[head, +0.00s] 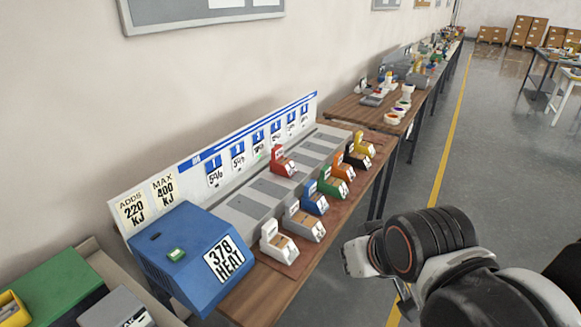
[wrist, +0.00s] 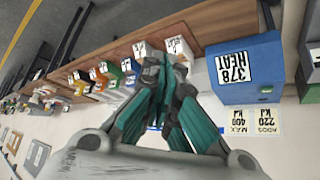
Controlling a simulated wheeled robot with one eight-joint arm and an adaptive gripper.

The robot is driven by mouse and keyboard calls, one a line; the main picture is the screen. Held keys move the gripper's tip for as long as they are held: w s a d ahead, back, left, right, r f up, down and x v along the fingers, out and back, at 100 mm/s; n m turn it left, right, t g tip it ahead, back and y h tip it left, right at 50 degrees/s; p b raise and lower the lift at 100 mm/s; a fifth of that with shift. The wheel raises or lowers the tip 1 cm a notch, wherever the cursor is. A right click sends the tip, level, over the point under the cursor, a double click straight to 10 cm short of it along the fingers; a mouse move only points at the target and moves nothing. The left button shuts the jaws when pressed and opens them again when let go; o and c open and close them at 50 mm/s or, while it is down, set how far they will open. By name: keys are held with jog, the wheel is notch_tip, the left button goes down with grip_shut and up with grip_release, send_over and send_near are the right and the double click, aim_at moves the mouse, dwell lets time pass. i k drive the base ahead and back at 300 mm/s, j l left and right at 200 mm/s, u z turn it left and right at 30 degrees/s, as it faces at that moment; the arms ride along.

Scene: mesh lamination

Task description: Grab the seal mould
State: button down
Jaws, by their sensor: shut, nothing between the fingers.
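Several small block-shaped moulds stand along the front of the workbench: a white one (head: 278,243), a grey one (head: 304,220), a blue one (head: 313,198), a green one (head: 333,182), an orange one (head: 343,167), a black one (head: 357,156) and a yellow one (head: 364,143). A red one (head: 283,160) stands farther back. I cannot tell which is the seal mould; the labels are too small to read. My gripper (wrist: 164,60) is shut and empty in the wrist view, its teal fingers covering part of the mould row. In the head view my arm is right of the bench.
A blue box marked 378 HEAT (head: 190,257) stands at the near end of the wooden bench (head: 262,290). A signboard (head: 222,166) runs along the wall behind grey plates (head: 243,207). More cluttered benches continue beyond. The floor (head: 490,140) at the right is open.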

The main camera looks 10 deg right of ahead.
aim_at(281, 165)
jog(key=i+l, duration=0.2)
jog(key=l, duration=0.15)
jog(key=i+l+u, duration=0.15)
jog(key=l, duration=0.25)
jog(key=i+l, duration=0.15)
jog(key=l, duration=0.2)
jog(key=i+l+u, duration=0.15)
jog(key=l, duration=0.25)
jog(key=i+l, duration=0.15)
jog(key=l, duration=0.25)
jog(key=i+u, duration=0.05)
